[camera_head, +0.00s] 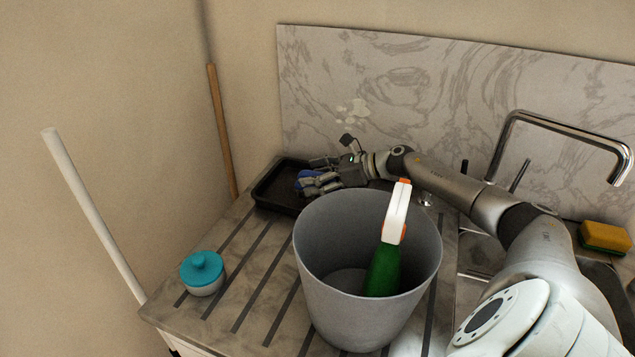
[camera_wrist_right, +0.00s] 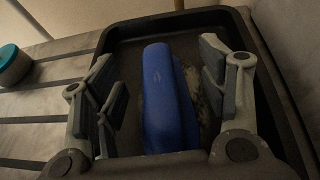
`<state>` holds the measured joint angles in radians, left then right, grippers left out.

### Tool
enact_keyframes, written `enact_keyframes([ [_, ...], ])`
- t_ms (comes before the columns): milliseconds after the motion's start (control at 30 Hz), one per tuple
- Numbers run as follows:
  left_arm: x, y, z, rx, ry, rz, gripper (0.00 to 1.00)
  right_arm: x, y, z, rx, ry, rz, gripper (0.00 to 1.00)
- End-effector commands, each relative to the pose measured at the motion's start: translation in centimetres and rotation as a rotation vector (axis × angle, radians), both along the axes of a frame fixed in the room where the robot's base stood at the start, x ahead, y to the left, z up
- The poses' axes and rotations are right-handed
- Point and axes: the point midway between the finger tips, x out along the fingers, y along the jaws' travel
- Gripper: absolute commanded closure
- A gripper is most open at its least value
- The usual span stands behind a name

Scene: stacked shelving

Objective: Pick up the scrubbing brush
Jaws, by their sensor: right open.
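The scrubbing brush (camera_wrist_right: 166,100) has a blue back and pale bristles along its right side. It lies in a black tray (camera_wrist_right: 125,31), between the spread fingers of my right gripper (camera_wrist_right: 165,85) in the right wrist view. The fingers show a gap on both sides of it. In the head view the brush (camera_head: 306,179) is a small blue patch, partly hidden by my right gripper (camera_head: 312,174), which is over the tray (camera_head: 266,190) at the back of the counter. My left gripper is not in view.
A grey bucket (camera_head: 330,300) holding a green and white spray bottle (camera_head: 385,268) stands in front of the tray. A teal-lidded pot (camera_head: 203,272) is at the left. A yellow sponge (camera_head: 603,236) lies by the sink tap (camera_head: 560,130). The marble backsplash (camera_head: 420,90) rises behind.

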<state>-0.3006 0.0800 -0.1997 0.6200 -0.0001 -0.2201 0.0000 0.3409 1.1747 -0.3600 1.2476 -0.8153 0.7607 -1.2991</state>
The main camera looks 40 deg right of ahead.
Motion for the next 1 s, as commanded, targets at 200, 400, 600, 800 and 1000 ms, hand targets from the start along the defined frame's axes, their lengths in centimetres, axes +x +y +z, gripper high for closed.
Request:
enact_keyframes([
  [200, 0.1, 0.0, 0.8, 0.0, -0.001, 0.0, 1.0, 1.7, 1.1, -0.6, 0.002, -0.002, 0.0, 0.34],
  [400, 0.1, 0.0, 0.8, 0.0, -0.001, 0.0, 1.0, 1.8, 1.2, -0.9, -0.001, 0.0, 0.0, 0.34],
  [600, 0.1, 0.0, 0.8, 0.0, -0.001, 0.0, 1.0, 1.8, 1.2, -0.9, -0.001, 0.0, 0.0, 0.46],
  [800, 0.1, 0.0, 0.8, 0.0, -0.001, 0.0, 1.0, 1.8, 1.2, -0.9, -0.001, 0.0, 0.0, 0.72],
  [1000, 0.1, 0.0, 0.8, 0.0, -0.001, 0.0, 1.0, 1.8, 1.2, -0.8, 0.0, -0.001, 0.0, 0.87],
])
